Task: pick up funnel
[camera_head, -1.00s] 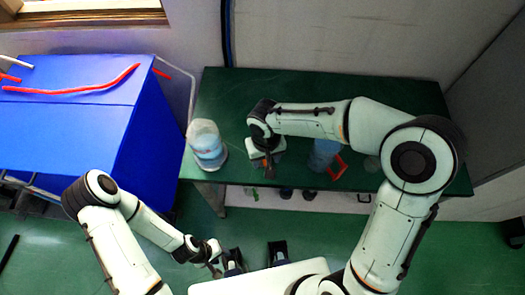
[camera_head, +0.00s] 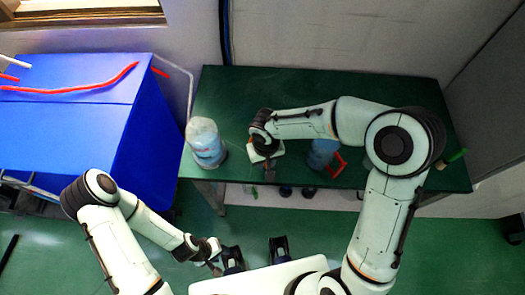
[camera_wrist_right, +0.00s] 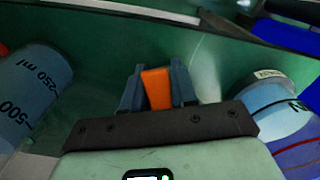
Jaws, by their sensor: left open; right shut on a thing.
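My right gripper (camera_head: 268,172) is above the front part of the green table. In the right wrist view its two grey fingers (camera_wrist_right: 158,88) are shut on an orange object (camera_wrist_right: 157,88). Only a narrow strip of it shows between the fingers, so I cannot make out a funnel shape. In the head view the hand hides most of it. No other funnel can be made out. My left gripper (camera_head: 215,262) is open and empty, low in front of the table, at the lower middle of the head view.
On the green table (camera_head: 240,90), a clear bluish container (camera_head: 206,147) stands left of my right gripper. A blue measuring vessel (camera_head: 322,154) with red beside it stands to the right. A small green object (camera_head: 457,155) lies near the right edge. A blue box (camera_head: 70,130) stands left.

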